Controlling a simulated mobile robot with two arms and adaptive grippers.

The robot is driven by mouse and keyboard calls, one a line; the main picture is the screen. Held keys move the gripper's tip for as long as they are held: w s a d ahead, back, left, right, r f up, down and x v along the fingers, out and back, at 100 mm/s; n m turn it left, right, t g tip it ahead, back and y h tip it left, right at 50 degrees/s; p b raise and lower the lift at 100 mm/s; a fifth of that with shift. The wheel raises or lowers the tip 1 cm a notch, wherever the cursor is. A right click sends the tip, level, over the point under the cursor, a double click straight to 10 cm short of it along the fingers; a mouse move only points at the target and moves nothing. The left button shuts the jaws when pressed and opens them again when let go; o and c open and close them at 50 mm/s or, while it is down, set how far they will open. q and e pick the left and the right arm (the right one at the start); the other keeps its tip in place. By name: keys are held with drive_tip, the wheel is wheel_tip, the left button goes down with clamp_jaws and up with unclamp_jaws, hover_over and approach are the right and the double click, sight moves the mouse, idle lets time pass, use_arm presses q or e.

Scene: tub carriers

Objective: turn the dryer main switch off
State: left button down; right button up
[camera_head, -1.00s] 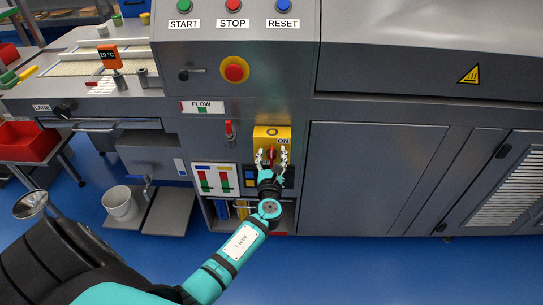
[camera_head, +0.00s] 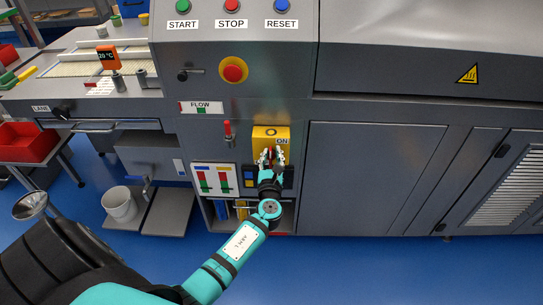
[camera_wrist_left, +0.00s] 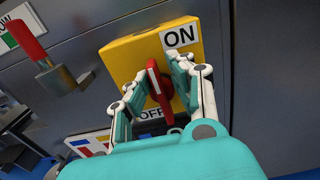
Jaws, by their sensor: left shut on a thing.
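The dryer main switch is a yellow box (camera_head: 263,133) on the grey machine front. It also shows in the left wrist view (camera_wrist_left: 128,50). A red rotary handle (camera_wrist_left: 154,85) sits at its middle, with a white line along it that runs nearly up and down in the box's frame. An ON label (camera_wrist_left: 179,37) is at the upper right of the box and an OFF label (camera_wrist_left: 150,113) is at the bottom, partly hidden. My left gripper (camera_head: 271,156) is shut on the red handle, one finger on each side. My right gripper is not in view.
A red-handled valve (camera_wrist_left: 52,70) beside a FLOW label (camera_head: 201,107) is left of the box. A red emergency button (camera_head: 233,70) is above. A white bucket (camera_head: 120,205) stands further left.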

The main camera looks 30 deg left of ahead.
use_arm(q)
drive_tip(key=shift+s+a+m+p, duration=0.1)
drive_tip(key=shift+a+m+p, duration=0.1)
drive_tip(key=shift+m+p, duration=0.15)
drive_tip(key=m+p, duration=0.2)
drive_tip(key=m, duration=0.1)
drive_tip(key=shift+d+m, duration=0.15)
drive_tip(key=shift+m, duration=0.1)
drive_tip(key=m+p, duration=0.2)
drive_tip(key=m, duration=0.1)
drive_tip(key=m+p, duration=0.1)
drive_tip(key=shift+w+d+f+m, duration=0.25)
drive_tip(key=shift+w+m, duration=0.05)
drive_tip(key=shift+w, duration=0.05)
drive_tip(key=shift+w+d+f+m+p, duration=0.15)
drive_tip(key=shift+m+p, duration=0.45)
drive_tip(key=shift+m, duration=0.85)
drive_tip(key=shift+w+f+m+p, duration=0.1)
drive_tip(key=shift+f+m+p, duration=0.15)
drive_tip(key=shift+m+p, duration=0.85)
drive_tip(key=shift+w+d+f+m+p, duration=0.1)
drive_tip(key=shift+f+m+p, duration=0.1)
drive_tip(key=shift+m, duration=1.65)
drive_tip(key=c, duration=1)
unclamp_jaws()
drive_tip(key=shift+s, duration=0.15)
drive_tip(key=shift+d+f, duration=0.1)
drive_tip(key=shift+f, duration=0.05)
